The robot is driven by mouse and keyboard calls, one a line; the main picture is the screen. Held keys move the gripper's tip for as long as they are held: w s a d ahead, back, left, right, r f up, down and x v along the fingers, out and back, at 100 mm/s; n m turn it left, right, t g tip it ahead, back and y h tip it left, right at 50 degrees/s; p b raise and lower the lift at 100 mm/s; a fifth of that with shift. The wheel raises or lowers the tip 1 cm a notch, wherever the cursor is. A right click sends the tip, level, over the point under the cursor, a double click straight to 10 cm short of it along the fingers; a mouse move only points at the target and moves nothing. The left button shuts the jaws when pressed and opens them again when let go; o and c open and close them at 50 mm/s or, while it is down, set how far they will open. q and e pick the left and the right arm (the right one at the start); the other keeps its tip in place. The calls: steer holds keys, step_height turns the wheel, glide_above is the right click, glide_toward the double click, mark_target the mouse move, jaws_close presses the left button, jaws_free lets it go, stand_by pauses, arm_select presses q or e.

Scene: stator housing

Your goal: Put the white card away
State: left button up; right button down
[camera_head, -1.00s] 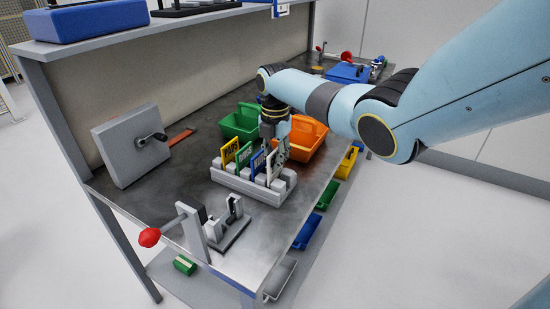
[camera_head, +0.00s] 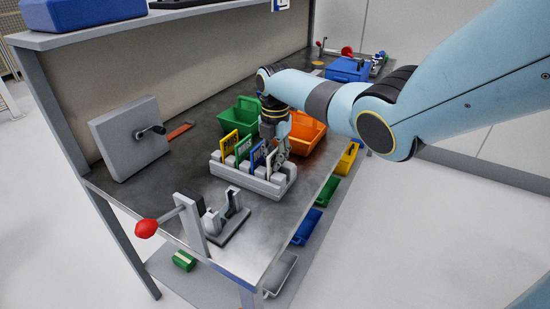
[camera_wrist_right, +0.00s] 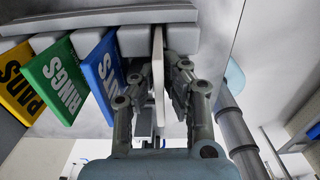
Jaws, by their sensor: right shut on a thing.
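The white card (camera_wrist_right: 159,75) shows almost edge-on in the right wrist view, between the fingers of my right gripper (camera_wrist_right: 158,92), which is shut on it. Its far end meets the gap between two blocks of the light grey rack (camera_wrist_right: 183,38); how deep it sits is hard to tell. In the head view my right gripper (camera_head: 277,150) is over the right end of the rack (camera_head: 243,182), and the white card (camera_head: 270,160) is partly hidden by it. Yellow (camera_head: 228,146), green (camera_head: 243,150) and blue (camera_head: 258,156) cards stand upright in the rack. My left gripper is out of view.
A green bin (camera_head: 241,117) and an orange bin (camera_head: 308,132) stand behind the rack. A clamp-like fixture with a red knob (camera_head: 146,229) is in front. A grey panel with a crank (camera_head: 128,140) stands at left. The bench's right edge is close.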

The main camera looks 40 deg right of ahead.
stand_by(0.4)
steer(key=c, duration=1.4)
jaws_free()
steer(key=shift+o, duration=0.2)
step_height(320, 180, up, 12)
